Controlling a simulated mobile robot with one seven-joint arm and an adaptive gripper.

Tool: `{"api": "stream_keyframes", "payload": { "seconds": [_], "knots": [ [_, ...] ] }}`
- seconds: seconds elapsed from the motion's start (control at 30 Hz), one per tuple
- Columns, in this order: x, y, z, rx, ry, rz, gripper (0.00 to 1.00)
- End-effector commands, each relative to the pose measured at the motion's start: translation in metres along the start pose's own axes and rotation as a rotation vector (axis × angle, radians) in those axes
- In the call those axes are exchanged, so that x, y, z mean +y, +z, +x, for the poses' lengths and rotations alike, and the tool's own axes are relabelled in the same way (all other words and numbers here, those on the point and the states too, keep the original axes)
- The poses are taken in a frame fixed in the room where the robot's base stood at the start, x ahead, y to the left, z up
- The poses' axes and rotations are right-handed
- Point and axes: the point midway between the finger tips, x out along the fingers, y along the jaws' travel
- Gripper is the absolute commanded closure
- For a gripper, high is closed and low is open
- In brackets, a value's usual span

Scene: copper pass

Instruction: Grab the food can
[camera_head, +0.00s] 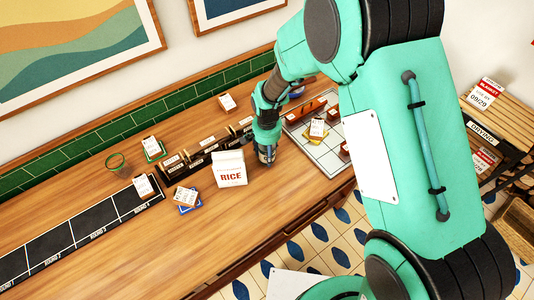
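My gripper (266,152) is low over the wooden counter, pointing down, just right of the white rice bag. A small can-like thing (264,157) shows between its fingers, with a pale band and a dark lower part. It looks like the food can, but the fingers cover much of it. It is too small to tell whether the fingers press on it or only stand around it, or whether it rests on the counter.
The rice bag (230,168) stands close on the left. A row of dark labelled holders (205,153) lies behind it. A white gridded board (314,158) with small blocks is at right.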

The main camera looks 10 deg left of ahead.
Motion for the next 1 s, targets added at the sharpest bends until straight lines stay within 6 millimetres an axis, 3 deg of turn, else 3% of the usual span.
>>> {"api": "stream_keyframes", "payload": {
  "seconds": [0.3, 1.0],
  "knots": [
    [-0.001, -0.001, -0.035, 0.003, -0.002, 0.000, 0.95],
    [0.071, 0.095, -0.044, 0.001, -0.001, 0.000, 0.95]
  ]
}}
